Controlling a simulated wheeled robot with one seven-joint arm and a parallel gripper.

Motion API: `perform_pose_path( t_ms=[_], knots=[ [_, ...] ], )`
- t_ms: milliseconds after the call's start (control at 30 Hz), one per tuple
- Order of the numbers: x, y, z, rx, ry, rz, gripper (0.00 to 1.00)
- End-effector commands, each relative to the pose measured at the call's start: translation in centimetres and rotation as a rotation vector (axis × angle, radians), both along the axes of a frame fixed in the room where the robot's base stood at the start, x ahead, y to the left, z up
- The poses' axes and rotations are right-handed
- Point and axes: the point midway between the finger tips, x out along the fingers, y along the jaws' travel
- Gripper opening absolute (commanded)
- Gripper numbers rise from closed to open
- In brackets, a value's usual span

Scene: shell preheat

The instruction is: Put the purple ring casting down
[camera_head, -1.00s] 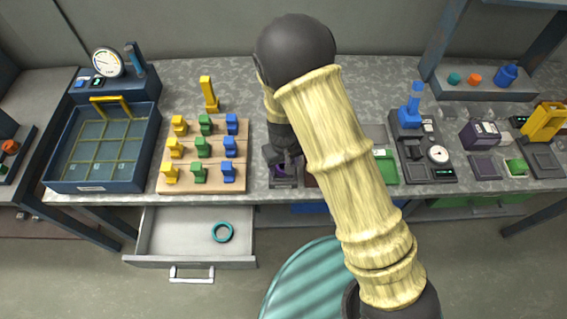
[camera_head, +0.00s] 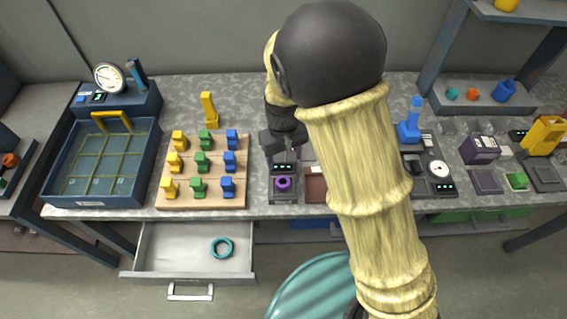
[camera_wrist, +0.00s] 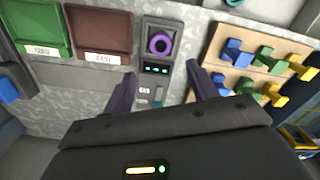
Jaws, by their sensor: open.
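The purple ring casting (camera_head: 284,184) lies on the front of a small grey device with a lit display (camera_head: 284,168), near the bench's front edge. In the wrist view the ring (camera_wrist: 159,44) rests flat in the device's dark square recess, beyond the fingertips. My gripper (camera_wrist: 160,75) is open, with its two dark fingers apart and nothing between them. In the head view my gripper (camera_head: 285,146) is above and behind the ring, apart from it. My arm hides part of the bench to the right.
A wooden board (camera_head: 166,200) with yellow, green and blue pieces stands left of the device. A brown tray (camera_head: 315,190) is close on its right. An open drawer (camera_head: 150,262) below holds a teal ring (camera_head: 222,248). A blue crate (camera_head: 52,185) stands at the far left.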

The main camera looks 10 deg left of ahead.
Motion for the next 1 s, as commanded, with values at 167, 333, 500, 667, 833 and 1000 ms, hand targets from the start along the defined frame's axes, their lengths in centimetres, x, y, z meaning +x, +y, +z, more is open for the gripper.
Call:
perform_pose_path(
  t_ms=[167, 333, 500, 667, 833, 1000],
  knots=[
    [0.0, 0.0, 0.2, -0.001, 0.002, 0.001, 0.58],
    [0.0, 0.0, 0.1, -0.001, 0.001, 0.001, 0.58],
    [0.0, 0.0, 0.1, -0.001, 0.001, 0.001, 0.58],
    [0.0, 0.0, 0.1, -0.001, 0.001, 0.001, 0.58],
    [0.0, -0.3, 0.2, 0.001, 0.0, -0.005, 0.58],
    [0.5, -3.4, 1.5, 0.019, -0.011, -0.08, 0.58]
  ],
)
